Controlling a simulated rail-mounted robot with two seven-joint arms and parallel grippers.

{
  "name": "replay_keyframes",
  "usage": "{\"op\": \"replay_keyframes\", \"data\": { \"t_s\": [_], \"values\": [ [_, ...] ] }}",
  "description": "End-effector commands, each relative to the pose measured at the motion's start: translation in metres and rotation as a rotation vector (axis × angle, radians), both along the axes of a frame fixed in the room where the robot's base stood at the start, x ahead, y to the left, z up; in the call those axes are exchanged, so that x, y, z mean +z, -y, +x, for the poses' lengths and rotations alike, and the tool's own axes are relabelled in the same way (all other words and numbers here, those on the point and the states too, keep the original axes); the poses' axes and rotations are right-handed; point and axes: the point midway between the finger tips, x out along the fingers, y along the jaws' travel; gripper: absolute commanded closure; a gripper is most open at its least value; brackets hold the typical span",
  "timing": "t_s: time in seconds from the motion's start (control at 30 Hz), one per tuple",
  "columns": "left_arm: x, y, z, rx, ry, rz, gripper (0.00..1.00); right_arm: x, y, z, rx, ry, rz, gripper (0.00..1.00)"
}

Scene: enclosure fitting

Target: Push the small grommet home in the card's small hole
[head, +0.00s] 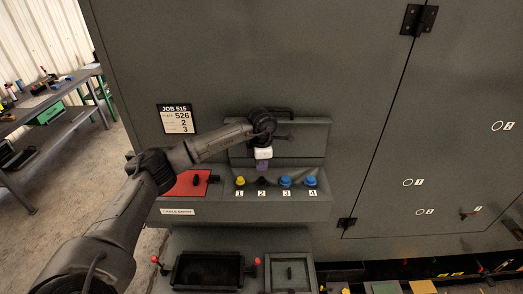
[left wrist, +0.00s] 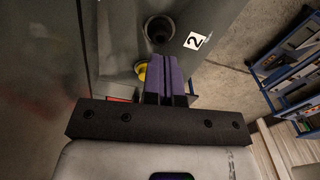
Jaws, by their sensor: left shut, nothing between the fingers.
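The job card (head: 178,119) on the cabinet face reads JOB 515 and 526, with 2 and 3 below. On the sloped ledge (head: 229,188), a dark round piece (head: 262,181) sits at label 2. In the left wrist view it shows as a dark ring around a hole (left wrist: 158,30); I cannot tell whether this is the small grommet or how deep it sits. My left gripper (head: 263,166) is shut and empty just above position 2. Its purple fingers (left wrist: 166,62) point towards the ring and look apart from it. My right gripper is out of view.
A yellow piece (head: 240,181) sits at label 1, partly hidden by the fingers in the wrist view. Blue pieces sit at labels 3 (head: 285,182) and 4 (head: 310,181). A red plate (head: 190,183) lies to the left. A black tray (head: 208,271) stands below.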

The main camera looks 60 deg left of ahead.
Motion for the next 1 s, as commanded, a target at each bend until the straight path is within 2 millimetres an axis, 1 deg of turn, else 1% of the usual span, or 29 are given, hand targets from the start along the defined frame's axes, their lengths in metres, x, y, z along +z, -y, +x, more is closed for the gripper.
{"op": "replay_keyframes", "data": {
  "t_s": [0.03,0.2,0.4,0.5,0.53,0.7,1.0],
  "values": [
    [0.007,0.000,0.001,0.000,0.005,0.000,1.00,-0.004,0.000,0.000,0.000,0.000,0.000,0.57],
    [0.041,0.000,0.001,0.000,0.007,0.000,1.00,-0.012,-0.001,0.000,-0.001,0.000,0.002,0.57],
    [0.080,0.000,0.001,0.000,0.006,0.000,1.00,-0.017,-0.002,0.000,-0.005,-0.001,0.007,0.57],
    [0.096,0.000,0.000,0.000,0.005,0.000,1.00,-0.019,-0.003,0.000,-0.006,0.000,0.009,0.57],
    [0.101,0.000,0.000,0.000,0.004,0.001,1.00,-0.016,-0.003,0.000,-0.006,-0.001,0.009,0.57],
    [0.115,0.000,0.000,0.001,0.003,0.001,1.00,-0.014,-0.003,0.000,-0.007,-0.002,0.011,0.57],
    [0.121,0.000,0.000,0.001,0.001,0.001,1.00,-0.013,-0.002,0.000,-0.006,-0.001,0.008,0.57]
  ]
}}
